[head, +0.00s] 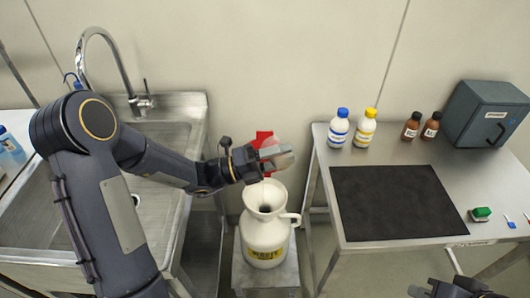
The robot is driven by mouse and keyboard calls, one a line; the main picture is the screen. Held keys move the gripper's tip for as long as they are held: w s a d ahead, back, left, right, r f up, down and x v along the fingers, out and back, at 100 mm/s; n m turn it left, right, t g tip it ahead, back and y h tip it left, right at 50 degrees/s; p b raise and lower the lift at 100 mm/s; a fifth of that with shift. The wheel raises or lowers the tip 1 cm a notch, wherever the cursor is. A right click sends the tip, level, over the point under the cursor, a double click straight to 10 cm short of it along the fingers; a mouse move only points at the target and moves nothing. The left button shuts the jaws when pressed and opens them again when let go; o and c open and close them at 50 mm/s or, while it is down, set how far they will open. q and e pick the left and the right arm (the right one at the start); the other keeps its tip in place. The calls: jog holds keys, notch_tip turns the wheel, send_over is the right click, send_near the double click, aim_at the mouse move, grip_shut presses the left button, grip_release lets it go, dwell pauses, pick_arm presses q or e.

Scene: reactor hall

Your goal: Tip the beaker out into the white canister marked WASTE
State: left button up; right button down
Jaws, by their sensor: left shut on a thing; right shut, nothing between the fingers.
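The white canister (265,232) with a yellow label near its base stands on a low metal stand between the sink and the table; its wide funnel mouth faces up. My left gripper (277,157) is just above the canister mouth, shut on what looks like the clear beaker (271,145). The beaker is faint and mostly hidden by the fingers, so its tilt and contents cannot be told. My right gripper (455,288) is at the bottom right edge, shut and empty, away from the canister.
A steel sink (180,110) with a tall tap (105,45) is at left. The table at right holds a black mat (395,203), white bottles (338,128), brown bottles (411,126), a grey box (487,113) and a green item (480,213). Something red (262,138) shows behind my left gripper.

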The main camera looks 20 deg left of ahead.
pick_arm(q)
jog(key=shift+a+r+n+p, duration=0.1)
jog(key=shift+r+n+p, duration=0.15)
jog(key=shift+n+p, duration=0.3)
jog(key=shift+w, duration=0.1)
jog(key=n+t+p, duration=0.1)
jog(key=r+n+p, duration=0.1)
jog(key=p, duration=0.1)
jog(key=shift+w+a+r+n+t, duration=0.15)
jog(key=shift+a+n+t, duration=0.1)
jog(key=shift+t, duration=0.15)
jog(key=shift+f+n+h, duration=0.2)
jog(key=shift+n+h, duration=0.1)
jog(key=shift+w+r+p, duration=0.1)
jog(key=shift+p, duration=0.45)
